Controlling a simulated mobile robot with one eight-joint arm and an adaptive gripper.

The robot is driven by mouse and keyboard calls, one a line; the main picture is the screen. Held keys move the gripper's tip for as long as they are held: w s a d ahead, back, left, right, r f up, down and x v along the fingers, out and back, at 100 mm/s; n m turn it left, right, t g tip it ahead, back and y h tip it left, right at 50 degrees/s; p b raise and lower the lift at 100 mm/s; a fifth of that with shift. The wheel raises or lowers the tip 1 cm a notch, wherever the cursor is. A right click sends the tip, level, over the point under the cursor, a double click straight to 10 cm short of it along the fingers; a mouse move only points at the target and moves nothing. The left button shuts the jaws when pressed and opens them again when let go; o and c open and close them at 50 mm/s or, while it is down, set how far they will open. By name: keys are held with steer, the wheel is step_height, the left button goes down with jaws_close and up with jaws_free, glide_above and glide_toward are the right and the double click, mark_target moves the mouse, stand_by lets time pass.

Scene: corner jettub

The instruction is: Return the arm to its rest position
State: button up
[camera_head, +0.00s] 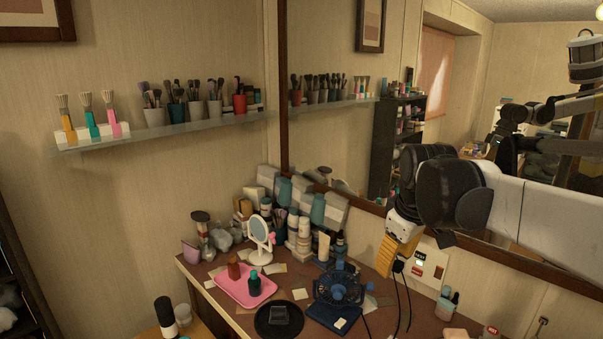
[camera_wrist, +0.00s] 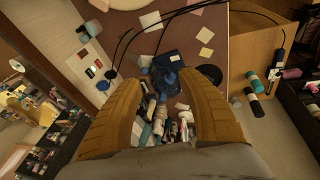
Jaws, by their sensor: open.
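My gripper (camera_head: 393,256) hangs from my arm at the right of the head view, above the back right of the counter (camera_head: 215,285), near the wall outlet plate. Its yellow fingers also show in the wrist view (camera_wrist: 160,88). They stand apart with a wide gap, and nothing is held between them. Through the gap the wrist view shows bottles and a blue fan below. My arm reaches in from the right edge, in front of the mirror.
A blue fan (camera_head: 340,287) with dark cables stands on the counter near my gripper. A pink tray (camera_head: 245,286) with small bottles, a round white mirror (camera_head: 260,238) and many bottles crowd the corner. A wall mirror (camera_head: 345,140) is close behind my arm. A shelf (camera_head: 165,134) holds brushes.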

steer(key=s+f+m+t, duration=0.1)
steer(key=s+f+m, duration=0.2)
steer(key=s, duration=0.7)
steer(key=s+f+m+t, duration=0.2)
steer(key=s+f+m, duration=0.2)
steer(key=s, duration=0.6)
steer(key=shift+s+a+f, duration=0.2)
steer(key=shift+a+f, duration=0.25)
